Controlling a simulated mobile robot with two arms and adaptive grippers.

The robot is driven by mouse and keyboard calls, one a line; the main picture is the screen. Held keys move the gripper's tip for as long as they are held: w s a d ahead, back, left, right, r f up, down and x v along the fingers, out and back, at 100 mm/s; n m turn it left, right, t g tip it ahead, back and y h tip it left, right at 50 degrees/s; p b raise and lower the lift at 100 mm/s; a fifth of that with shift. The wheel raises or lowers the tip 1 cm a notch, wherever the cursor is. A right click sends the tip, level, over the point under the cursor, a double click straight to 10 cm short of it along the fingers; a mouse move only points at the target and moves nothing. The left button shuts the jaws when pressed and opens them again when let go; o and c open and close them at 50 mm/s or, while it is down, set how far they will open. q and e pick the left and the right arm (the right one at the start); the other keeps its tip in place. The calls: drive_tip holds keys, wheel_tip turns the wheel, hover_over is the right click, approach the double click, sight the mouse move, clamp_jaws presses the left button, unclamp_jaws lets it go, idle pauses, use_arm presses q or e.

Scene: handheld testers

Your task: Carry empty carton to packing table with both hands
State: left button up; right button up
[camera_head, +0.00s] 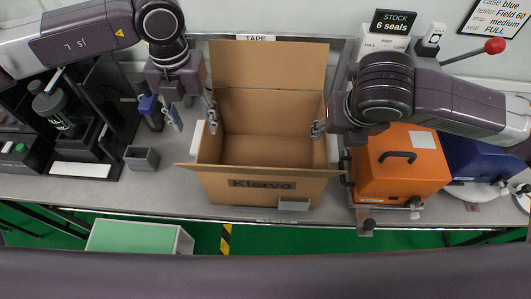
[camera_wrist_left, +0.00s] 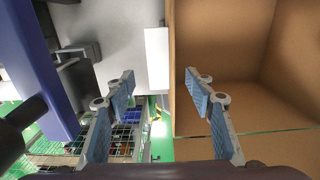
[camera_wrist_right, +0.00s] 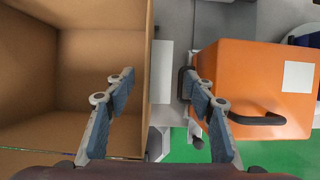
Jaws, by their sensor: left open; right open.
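The open brown carton (camera_head: 262,191) stands upright on the grey bench (camera_head: 185,198), its back flap raised and its front flap folded outward. Its visible inside is empty. My left gripper (camera_head: 192,116) is open at the carton's left wall; in the left wrist view (camera_wrist_left: 159,75) that wall's edge lies between the two fingers, one over the inside. My right gripper (camera_head: 331,128) is open at the right wall; in the right wrist view (camera_wrist_right: 160,73) the wall's edge lies between the fingers. Contact cannot be told. No packing table can be made out for certain.
An orange case (camera_head: 399,170) with a black handle stands close right of the carton, with a blue case (camera_head: 483,162) beyond. A small grey box (camera_head: 142,158) and a black device (camera_head: 75,145) stand left. A green-topped piece (camera_head: 132,237) is below the bench's front edge.

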sight(329, 139)
use_arm(q)
wheel_tip(329, 139, down, 7)
drive_tip(key=shift+f, duration=0.15)
use_arm(e)
drive_tip(key=x, duration=0.7)
drive_tip(key=shift+w+f, duration=0.1)
drive_tip(key=shift+f, duration=0.05)
use_arm(q)
drive_tip(key=shift+c, duration=0.6)
use_arm(e)
drive_tip(key=shift+c, duration=0.6)
use_arm(q)
clamp_jaws()
use_arm(e)
clamp_jaws()
